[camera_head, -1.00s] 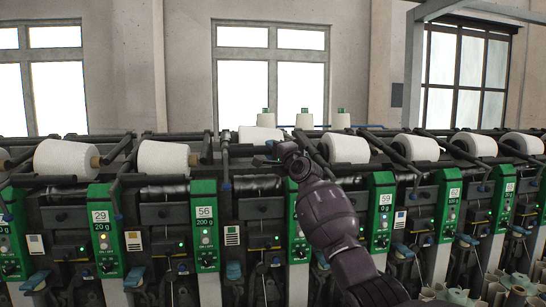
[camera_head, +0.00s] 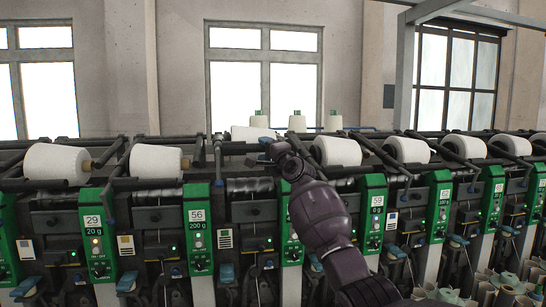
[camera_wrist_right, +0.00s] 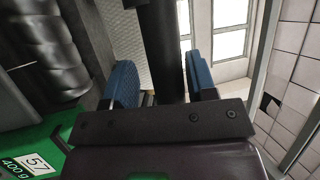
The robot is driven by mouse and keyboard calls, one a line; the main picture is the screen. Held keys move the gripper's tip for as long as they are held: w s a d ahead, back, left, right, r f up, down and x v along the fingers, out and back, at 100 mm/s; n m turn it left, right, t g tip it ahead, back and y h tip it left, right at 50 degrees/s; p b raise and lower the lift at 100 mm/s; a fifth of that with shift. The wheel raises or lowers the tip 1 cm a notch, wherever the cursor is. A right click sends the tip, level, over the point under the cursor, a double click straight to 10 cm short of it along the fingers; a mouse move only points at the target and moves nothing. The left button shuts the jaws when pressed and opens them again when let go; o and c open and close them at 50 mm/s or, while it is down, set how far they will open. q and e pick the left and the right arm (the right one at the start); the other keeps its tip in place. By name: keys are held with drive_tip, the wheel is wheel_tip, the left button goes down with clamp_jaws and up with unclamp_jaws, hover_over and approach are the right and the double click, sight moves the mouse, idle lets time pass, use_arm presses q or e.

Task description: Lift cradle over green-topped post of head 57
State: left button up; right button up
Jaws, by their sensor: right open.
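My right gripper (camera_head: 272,150) is at the top of head 57, in front of a white cone (camera_head: 252,134). The right wrist view shows its two blue finger pads (camera_wrist_right: 163,82) apart, with a dark bar (camera_wrist_right: 165,45) of the cradle between them. I cannot tell whether the pads touch the bar. The green-topped post of head 57 (camera_head: 290,240) is mostly behind my right arm. Its green top with the "57" and "400 g" label (camera_wrist_right: 37,163) shows at the lower left of the right wrist view. My left gripper is not in view.
Neighbouring green-topped posts stand close by, head 56 (camera_head: 197,225) on the left and another (camera_head: 375,205) on the right. White cones (camera_head: 155,161) lie in their cradles along the row. Several upright cones (camera_head: 297,122) stand behind. Cones and tubes (camera_head: 500,285) are at the lower right.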

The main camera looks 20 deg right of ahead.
drive_tip(key=v, duration=1)
drive_tip(key=shift+s+b, duration=0.25)
drive_tip(key=shift+b, duration=0.1)
drive_tip(key=shift+f, duration=0.15)
idle(0.9)
drive_tip(key=s+a+f+n+g+h, duration=0.15)
drive_tip(key=s+f+n, duration=0.3)
drive_tip(key=f, duration=0.45)
drive_tip(key=s+a+f+n, duration=0.35)
drive_tip(key=f+n, duration=0.25)
drive_tip(key=f, duration=0.3)
drive_tip(key=s+a+f+n+h, duration=0.1)
drive_tip(key=s+a+f+n, duration=0.1)
drive_tip(key=s+f+n, duration=0.6)
drive_tip(key=s+a+f+m+g+h, duration=0.1)
drive_tip(key=s+f+g, duration=0.6)
drive_tip(key=s+f, duration=1.9)
wheel_tip(320, 180, down, 3)
drive_tip(key=shift+s+a+r+m, duration=0.2)
drive_tip(key=shift+s+m, duration=0.2)
drive_tip(key=shift+m, duration=0.45)
